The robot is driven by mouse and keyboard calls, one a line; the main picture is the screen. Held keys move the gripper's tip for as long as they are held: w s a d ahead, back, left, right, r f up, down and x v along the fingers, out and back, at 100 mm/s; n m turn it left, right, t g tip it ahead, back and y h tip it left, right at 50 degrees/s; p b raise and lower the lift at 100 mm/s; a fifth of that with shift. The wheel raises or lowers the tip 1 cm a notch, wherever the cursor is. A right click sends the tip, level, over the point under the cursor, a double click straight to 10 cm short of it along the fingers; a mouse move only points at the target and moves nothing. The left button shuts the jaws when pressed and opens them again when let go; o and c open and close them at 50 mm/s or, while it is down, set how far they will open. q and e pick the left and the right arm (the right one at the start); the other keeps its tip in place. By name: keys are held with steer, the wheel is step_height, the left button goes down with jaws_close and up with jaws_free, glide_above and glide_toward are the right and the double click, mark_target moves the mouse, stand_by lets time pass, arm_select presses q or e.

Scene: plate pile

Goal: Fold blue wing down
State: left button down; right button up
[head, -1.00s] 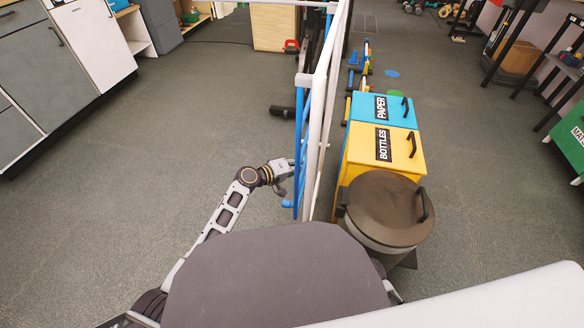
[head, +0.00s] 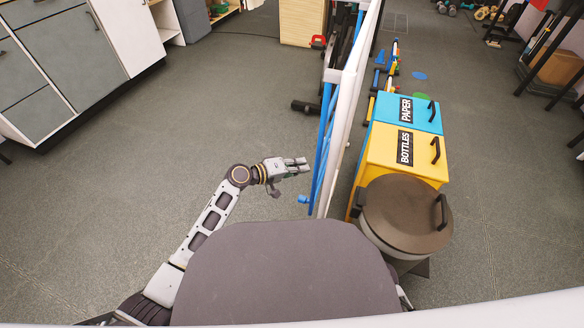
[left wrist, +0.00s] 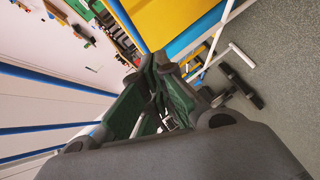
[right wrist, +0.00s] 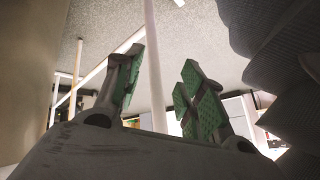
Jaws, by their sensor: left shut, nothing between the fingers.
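The blue wing (head: 322,150) is a set of blue bars hanging steeply along the left side of a white-framed rack (head: 346,90). Blue bars also cross the left wrist view (left wrist: 50,77). My left gripper (head: 306,164) is shut and empty, just left of the wing's lower part, with a small gap showing between them. Its green-padded fingers meet in the left wrist view (left wrist: 160,62). My right gripper (right wrist: 163,82) shows only in the right wrist view, with its fingers apart. A white pole (right wrist: 154,60) shows between them; I cannot tell whether it is within the jaws.
Right of the rack stand a blue paper bin (head: 412,112), a yellow bottles bin (head: 375,150) and a round lidded bin (head: 405,212). Grey cabinets (head: 60,65) line the far left. The floor left of the rack is mostly clear.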

arm_select(q)
steer(key=shift+v, duration=1.7)
